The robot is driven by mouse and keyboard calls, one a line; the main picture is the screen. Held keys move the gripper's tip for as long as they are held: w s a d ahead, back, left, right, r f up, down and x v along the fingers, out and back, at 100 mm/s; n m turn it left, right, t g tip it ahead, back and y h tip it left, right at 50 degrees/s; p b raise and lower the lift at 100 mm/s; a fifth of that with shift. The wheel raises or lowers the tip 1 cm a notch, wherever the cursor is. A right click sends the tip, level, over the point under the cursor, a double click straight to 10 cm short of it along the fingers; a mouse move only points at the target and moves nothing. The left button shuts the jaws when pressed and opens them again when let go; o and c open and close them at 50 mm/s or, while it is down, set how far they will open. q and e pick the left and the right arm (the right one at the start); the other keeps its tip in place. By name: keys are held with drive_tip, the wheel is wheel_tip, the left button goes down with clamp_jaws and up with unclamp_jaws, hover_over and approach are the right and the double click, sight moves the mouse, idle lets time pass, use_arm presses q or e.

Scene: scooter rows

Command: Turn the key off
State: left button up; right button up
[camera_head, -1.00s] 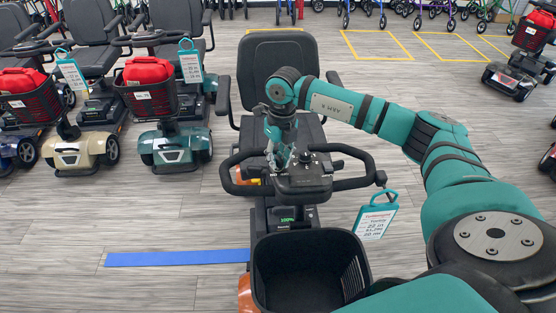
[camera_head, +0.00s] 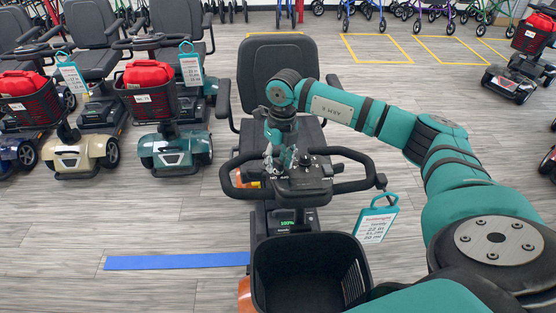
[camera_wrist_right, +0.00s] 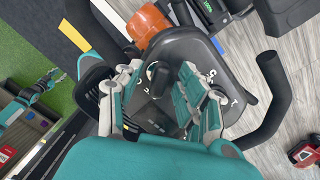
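The scooter's dark control console (camera_head: 303,184) sits in the middle of the head view, between black handlebars. Its small screen (camera_head: 287,223) is lit green and reads 100%. My right gripper (camera_head: 281,160) points down at the console's left part. In the right wrist view, the gripper (camera_wrist_right: 161,84) is open, with one finger on each side of a small dark key or knob (camera_wrist_right: 158,70) on the console. A gap shows around that part; contact cannot be told. The key is too small to make out in the head view.
A black basket (camera_head: 310,270) is on the scooter's front, and a teal price tag (camera_head: 376,216) hangs at the right handlebar. The black seat (camera_head: 280,70) stands behind. Other scooters (camera_head: 175,145) are parked at left. A blue floor strip (camera_head: 177,260) lies on open floor.

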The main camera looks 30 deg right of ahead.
wheel_tip(320, 180, up, 12)
drive_tip(key=d, duration=0.1)
drive_tip(key=shift+f, duration=0.1)
idle(0.7)
